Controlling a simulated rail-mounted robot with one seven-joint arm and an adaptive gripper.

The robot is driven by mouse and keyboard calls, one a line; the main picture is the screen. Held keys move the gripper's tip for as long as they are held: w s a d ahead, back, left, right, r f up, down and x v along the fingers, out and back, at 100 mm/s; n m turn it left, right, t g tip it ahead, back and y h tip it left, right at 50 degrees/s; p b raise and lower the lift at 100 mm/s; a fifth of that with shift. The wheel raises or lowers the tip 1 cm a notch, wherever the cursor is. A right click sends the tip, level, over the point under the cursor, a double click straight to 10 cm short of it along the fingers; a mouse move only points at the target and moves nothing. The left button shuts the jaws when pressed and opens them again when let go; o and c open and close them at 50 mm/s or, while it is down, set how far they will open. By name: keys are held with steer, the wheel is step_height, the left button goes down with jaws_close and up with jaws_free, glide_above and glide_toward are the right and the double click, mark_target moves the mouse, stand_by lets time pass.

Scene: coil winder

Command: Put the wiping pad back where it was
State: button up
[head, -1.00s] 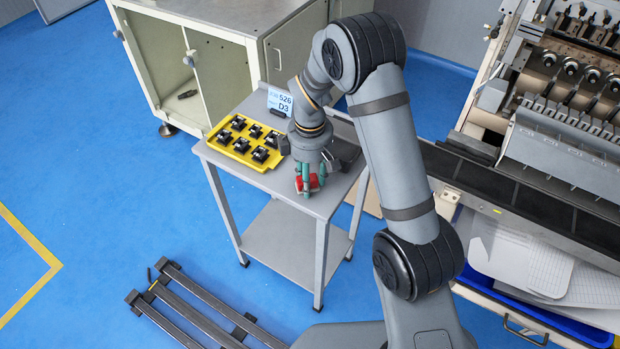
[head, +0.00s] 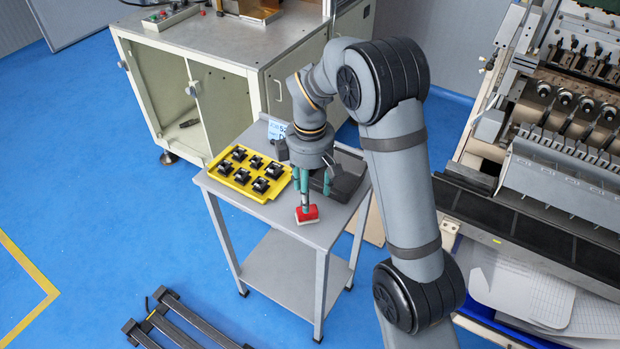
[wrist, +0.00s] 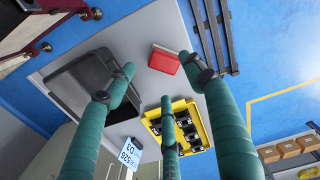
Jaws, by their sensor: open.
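The wiping pad, red on top with a pale underside (head: 307,215), lies flat on the grey cart top (head: 270,212) near its front corner. My gripper (head: 312,188) has three green fingers pointing down above and just behind the pad. The fingers are spread and empty. In the wrist view they stand apart (wrist: 160,78), with no finger closed on the pad. One finger overlaps the pad in the head view; a small gap between them is hard to judge.
A yellow tray (head: 214,179) with several black parts stands left of the gripper on the cart. A dark open bin (head: 347,184) stands close on the right. A blue-and-white card (head: 274,129) stands behind, partly hidden. The machine (head: 560,150) is farther right.

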step_height(320, 180, up, 4)
steer(key=shift+r, duration=0.15)
stand_by(0.5)
